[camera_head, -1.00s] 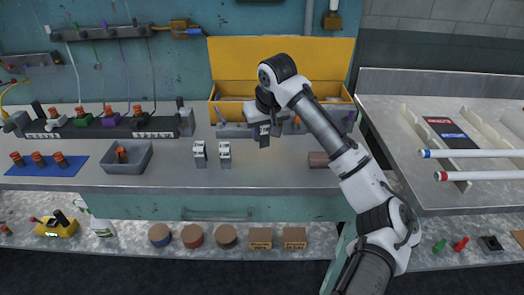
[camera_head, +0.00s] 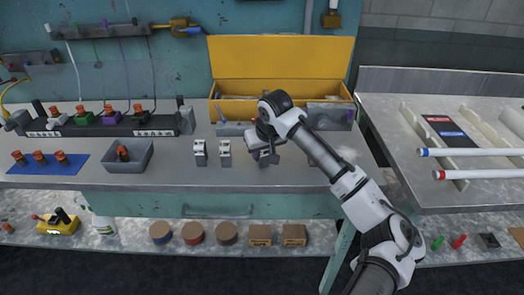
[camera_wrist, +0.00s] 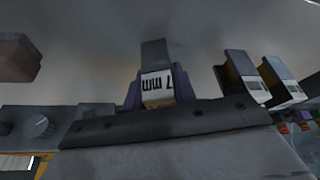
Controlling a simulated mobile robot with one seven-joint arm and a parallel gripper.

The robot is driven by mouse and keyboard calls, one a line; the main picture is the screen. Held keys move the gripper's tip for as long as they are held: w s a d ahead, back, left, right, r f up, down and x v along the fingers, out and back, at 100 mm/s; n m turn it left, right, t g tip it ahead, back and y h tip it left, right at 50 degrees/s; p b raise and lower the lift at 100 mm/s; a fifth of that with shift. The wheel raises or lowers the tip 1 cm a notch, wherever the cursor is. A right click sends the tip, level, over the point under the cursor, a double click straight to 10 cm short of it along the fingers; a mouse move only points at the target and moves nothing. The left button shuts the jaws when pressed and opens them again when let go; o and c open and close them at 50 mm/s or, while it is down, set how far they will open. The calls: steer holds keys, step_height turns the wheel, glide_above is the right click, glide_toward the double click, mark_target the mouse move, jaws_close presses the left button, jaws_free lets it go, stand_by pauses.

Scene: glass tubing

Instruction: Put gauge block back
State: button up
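The gauge block (camera_wrist: 157,88), grey with a white face marked "7 mm", sits between the purple fingers of my gripper (camera_wrist: 157,92) in the wrist view. The fingers close on both its sides. In the head view my gripper (camera_head: 264,153) is low over the bench, and the block is mostly hidden beneath it. I cannot tell whether the block touches the bench. Two similar grey blocks stand upright to its left, one farther (camera_head: 200,152) and one nearer (camera_head: 225,153). They show on the right in the wrist view (camera_wrist: 244,78).
An open yellow toolbox (camera_head: 283,62) stands behind my gripper. A grey bin (camera_head: 128,158) and a blue mat (camera_head: 30,168) lie at left on the bench (camera_head: 180,175). A brownish object (camera_wrist: 18,58) is at the wrist view's left. Glass tubes (camera_head: 475,153) rest on the right table.

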steer(key=o, duration=0.5)
steer(key=shift+c, duration=0.2)
steer(key=b+v, duration=0.2)
steer(key=v, duration=1)
steer(key=shift+r, duration=0.2)
